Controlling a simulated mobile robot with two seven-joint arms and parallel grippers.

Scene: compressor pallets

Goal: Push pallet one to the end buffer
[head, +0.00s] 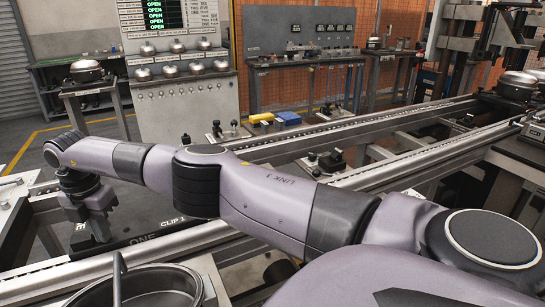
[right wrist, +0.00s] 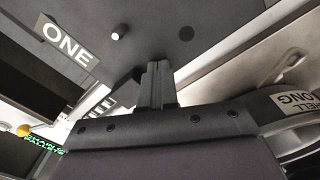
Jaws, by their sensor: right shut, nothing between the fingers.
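Pallet one (head: 140,240) is a dark plate on the conveyor at the lower left, marked "ONE" and "CLIP 1". In the right wrist view a grey plate with the "ONE" label (right wrist: 66,44) fills the upper part. My right gripper (head: 98,230) points down at the pallet's left part, its fingers shut and empty. The closed fingers (right wrist: 158,72) show in the right wrist view close to the plate; I cannot tell whether they touch it. My right arm hides part of the conveyor. I cannot make out which spot is the end buffer. My left gripper is not in view.
An open metal shell (head: 145,292) stands at the front left. Conveyor rails (head: 400,165) run to the far right, where a domed compressor (head: 518,84) sits by a dark frame. A bench with domed parts (head: 185,105) stands behind. Small blue and yellow boxes (head: 288,118) lie beyond the rails.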

